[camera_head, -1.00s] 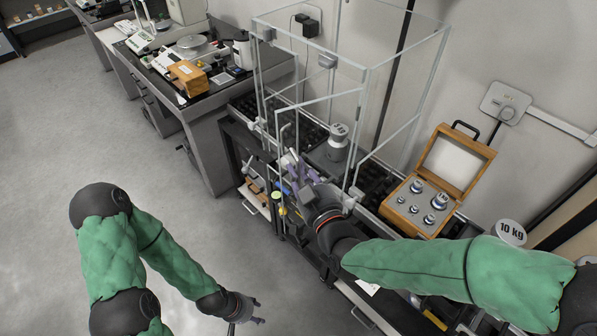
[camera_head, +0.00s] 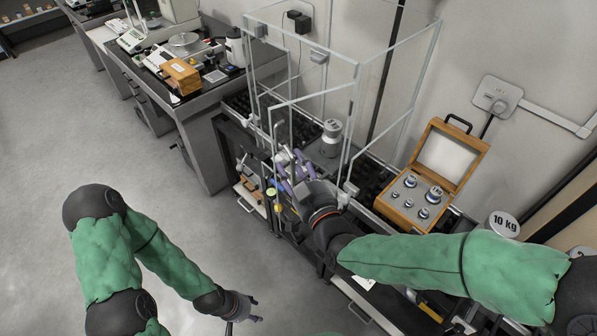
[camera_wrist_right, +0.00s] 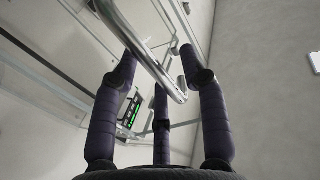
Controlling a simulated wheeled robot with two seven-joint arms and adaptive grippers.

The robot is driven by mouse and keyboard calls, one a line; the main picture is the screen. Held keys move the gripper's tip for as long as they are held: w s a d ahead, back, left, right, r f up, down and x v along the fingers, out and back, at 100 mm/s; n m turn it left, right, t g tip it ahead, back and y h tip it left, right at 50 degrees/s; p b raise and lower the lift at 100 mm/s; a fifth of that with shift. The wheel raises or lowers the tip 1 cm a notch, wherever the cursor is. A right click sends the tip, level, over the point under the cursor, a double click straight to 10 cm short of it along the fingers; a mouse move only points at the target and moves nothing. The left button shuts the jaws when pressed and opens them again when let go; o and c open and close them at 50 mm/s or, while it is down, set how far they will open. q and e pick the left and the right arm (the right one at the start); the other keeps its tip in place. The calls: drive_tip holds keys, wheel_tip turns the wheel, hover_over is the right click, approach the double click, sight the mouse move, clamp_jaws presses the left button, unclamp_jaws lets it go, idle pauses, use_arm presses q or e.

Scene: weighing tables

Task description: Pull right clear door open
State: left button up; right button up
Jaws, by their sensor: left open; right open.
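The clear glass case (camera_head: 361,66) stands on the dark table, with a 1 kg weight (camera_head: 331,132) inside. A clear framed door (camera_head: 312,99) shows at its near side. My right gripper (camera_head: 287,163) is at the lower front of this door. In the right wrist view, its purple fingers (camera_wrist_right: 160,75) are spread on both sides of a bent metal handle (camera_wrist_right: 147,52), and I see no firm grip. Whether any finger touches the bar is unclear. My left gripper (camera_head: 252,309) is open and empty, low over the floor, away from the case.
An open wooden box of weights (camera_head: 409,215) stands right of the case. A 10 kg weight (camera_head: 503,224) is farther right. Another table with balances (camera_head: 184,42) is at the back left. The floor (camera_head: 60,140) at left is clear.

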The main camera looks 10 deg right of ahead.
drive_tip(key=v, duration=1.1)
drive_tip(key=shift+s, duration=0.4)
drive_tip(key=shift+d, duration=0.15)
idle(0.4)
drive_tip(key=w+f+m+g+h, duration=0.15)
drive_tip(key=f+g, duration=0.35)
drive_tip(key=f, duration=0.8)
drive_tip(key=w+f+m+g, duration=0.1)
drive_tip(key=w+f+g, duration=0.3)
drive_tip(key=f, duration=0.8)
drive_tip(key=s+f+m+g, duration=0.1)
drive_tip(key=s+f+g, duration=0.3)
drive_tip(key=f, duration=0.6)
drive_tip(key=s+f+m+g, duration=0.2)
drive_tip(key=s+f+g, duration=0.2)
drive_tip(key=s+f, duration=0.3)
wheel_tip(320, 180, down, 3)
drive_tip(key=shift+s+a+f+y, duration=0.2)
drive_tip(key=shift+s+y, duration=0.15)
drive_tip(key=shift+y, duration=0.1)
